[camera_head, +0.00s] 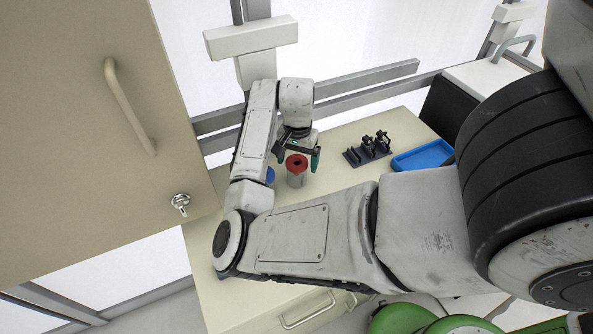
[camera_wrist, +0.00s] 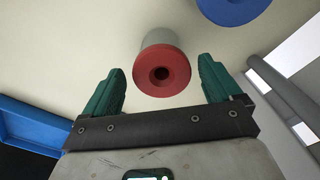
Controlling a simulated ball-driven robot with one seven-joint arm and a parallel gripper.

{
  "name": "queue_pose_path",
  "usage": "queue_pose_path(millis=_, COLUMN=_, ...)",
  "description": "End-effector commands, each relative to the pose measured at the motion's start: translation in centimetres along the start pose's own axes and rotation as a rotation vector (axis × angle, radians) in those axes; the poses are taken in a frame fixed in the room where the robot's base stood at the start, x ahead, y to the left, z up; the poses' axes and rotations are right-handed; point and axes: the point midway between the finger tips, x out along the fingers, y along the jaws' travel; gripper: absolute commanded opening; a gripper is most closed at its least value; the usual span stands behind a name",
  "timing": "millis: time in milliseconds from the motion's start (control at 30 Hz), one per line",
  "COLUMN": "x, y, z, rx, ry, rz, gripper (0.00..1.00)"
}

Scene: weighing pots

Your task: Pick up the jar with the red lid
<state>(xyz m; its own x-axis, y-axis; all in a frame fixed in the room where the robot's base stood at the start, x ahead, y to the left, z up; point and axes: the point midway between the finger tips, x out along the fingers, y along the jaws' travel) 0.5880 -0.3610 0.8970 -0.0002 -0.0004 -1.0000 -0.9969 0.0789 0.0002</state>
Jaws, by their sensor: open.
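The jar with the red lid (camera_head: 297,170) stands upright on the table, and only its upper part and some of its side show in the head view. In the wrist view its red lid (camera_wrist: 161,72), with a dark hole in the middle, faces me, with the grey jar body behind it. My gripper (camera_head: 297,153) is open above the jar. In the wrist view the green fingers of my gripper (camera_wrist: 160,85) are spread on the left and right of the lid, with a gap on each side. I cannot tell how far above the lid the fingertips are.
A jar with a blue lid (camera_head: 270,175) stands close by to the left, partly hidden by my arm; its lid also shows in the wrist view (camera_wrist: 232,8). A dark rack (camera_head: 369,150) and a blue tray (camera_head: 423,156) are to the right. A cabinet (camera_head: 80,110) stands at left.

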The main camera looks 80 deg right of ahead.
Motion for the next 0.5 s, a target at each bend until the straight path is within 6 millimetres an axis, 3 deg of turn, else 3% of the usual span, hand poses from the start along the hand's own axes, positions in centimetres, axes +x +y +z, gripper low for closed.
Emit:
queue_pose_path(millis=233, x=3.3, y=-0.2, z=0.0, rx=-0.001, ry=-0.003, rz=0.001, gripper=0.92)
queue_pose_path(millis=500, x=4.1, y=-0.3, z=-0.1, rx=0.0, ry=0.0, rz=0.0, gripper=0.92)
